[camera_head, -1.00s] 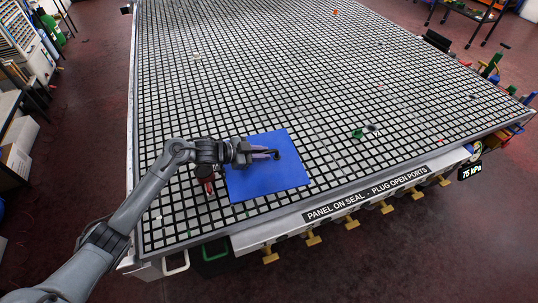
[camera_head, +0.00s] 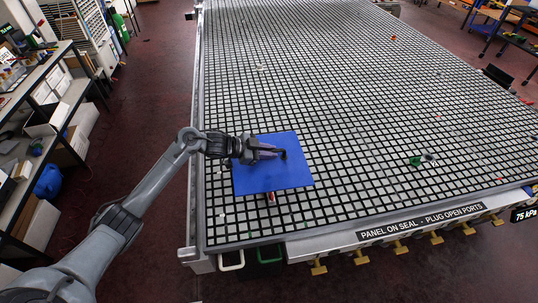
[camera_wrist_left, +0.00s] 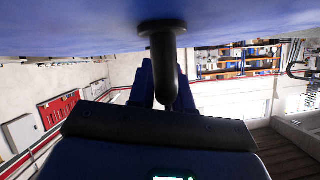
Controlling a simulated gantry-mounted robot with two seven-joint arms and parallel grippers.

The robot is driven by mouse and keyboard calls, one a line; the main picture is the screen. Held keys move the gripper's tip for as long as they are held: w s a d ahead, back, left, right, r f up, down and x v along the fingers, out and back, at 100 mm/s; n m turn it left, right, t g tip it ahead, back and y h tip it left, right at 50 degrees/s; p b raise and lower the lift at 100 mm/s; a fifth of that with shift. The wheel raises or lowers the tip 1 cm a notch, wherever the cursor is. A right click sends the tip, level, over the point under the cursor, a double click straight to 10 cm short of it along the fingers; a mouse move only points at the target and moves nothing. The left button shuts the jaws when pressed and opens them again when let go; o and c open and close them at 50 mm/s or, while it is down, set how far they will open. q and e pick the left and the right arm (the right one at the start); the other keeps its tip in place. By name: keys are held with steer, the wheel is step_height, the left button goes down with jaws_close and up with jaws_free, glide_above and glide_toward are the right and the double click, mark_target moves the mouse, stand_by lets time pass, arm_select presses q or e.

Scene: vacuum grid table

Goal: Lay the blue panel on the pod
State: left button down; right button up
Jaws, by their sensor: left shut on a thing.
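The blue panel (camera_head: 270,177) is a flat square sheet, held near the left front part of the grid table. My left gripper (camera_head: 272,152) lies across its top and is shut on a dark knob of the panel. In the left wrist view the panel (camera_wrist_left: 80,35) fills the top, with the black knob (camera_wrist_left: 162,45) by my fingers. A small red and pale thing (camera_head: 271,198) shows at the panel's front edge, partly hidden. I cannot tell whether it is the pod. The gap between panel and table is unclear. My right gripper is out of view.
The black-and-white grid table (camera_head: 330,90) is mostly clear. A green piece (camera_head: 415,160) sits at right beside a small grey one. Valves with yellow handles (camera_head: 400,248) line the front edge. Shelves (camera_head: 50,130) stand at left.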

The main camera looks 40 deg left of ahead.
mark_target(262, 161)
arm_select(q)
steer(key=shift+s+a, duration=0.1)
steer(key=shift+r, duration=0.1)
steer(key=shift+p, duration=0.45)
steer(key=shift+f+b, duration=1.6)
steer(key=shift+f, duration=1.05)
steer(key=shift+f+b, duration=0.6)
steer(key=shift+f, duration=0.6)
steer(key=shift+f, duration=0.2)
steer(key=shift+f, duration=0.45)
